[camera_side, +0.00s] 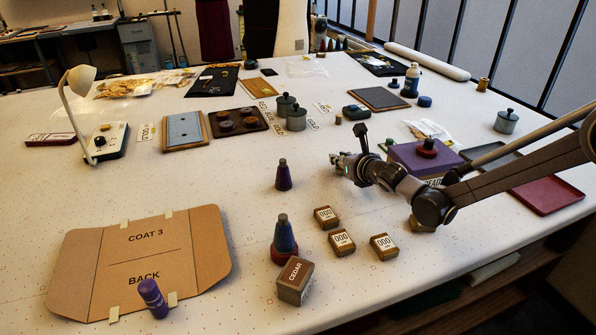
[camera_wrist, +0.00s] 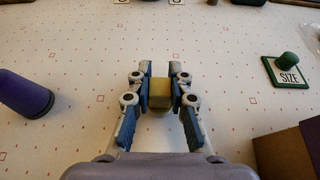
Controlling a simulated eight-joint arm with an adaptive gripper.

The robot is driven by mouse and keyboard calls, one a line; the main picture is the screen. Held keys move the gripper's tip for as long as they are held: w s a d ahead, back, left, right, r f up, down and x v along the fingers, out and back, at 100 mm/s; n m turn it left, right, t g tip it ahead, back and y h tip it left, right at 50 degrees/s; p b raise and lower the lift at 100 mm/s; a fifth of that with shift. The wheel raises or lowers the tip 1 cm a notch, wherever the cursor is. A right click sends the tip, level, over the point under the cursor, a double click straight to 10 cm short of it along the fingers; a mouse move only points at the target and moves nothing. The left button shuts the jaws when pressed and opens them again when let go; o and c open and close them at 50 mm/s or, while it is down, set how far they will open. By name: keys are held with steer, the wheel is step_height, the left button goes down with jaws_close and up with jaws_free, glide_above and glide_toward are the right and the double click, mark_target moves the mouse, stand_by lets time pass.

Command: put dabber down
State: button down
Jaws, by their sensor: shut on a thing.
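My gripper (camera_wrist: 160,78) is shut on the dabber (camera_wrist: 160,93), which shows in the wrist view as a small olive-yellow block between the two finger pads. Its lower part is hidden from above. In the side view my gripper (camera_side: 343,162) is over the white table, right of a purple thread cone (camera_side: 283,177). The dabber is too small and covered there to make out. I cannot tell whether it touches the table.
In the side view several 000 blocks (camera_side: 342,242) stand in front. Dotted table (camera_wrist: 85,60) around my gripper is clear.

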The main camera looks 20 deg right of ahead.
steer(key=shift+f, duration=0.1)
steer(key=c, duration=1.3)
jaws_free()
steer(key=shift+o, duration=0.2)
steer(key=shift+s+r, duration=0.25)
steer(key=v, duration=1.1)
steer(key=shift+s+r, duration=0.15)
steer(key=shift+s, duration=0.05)
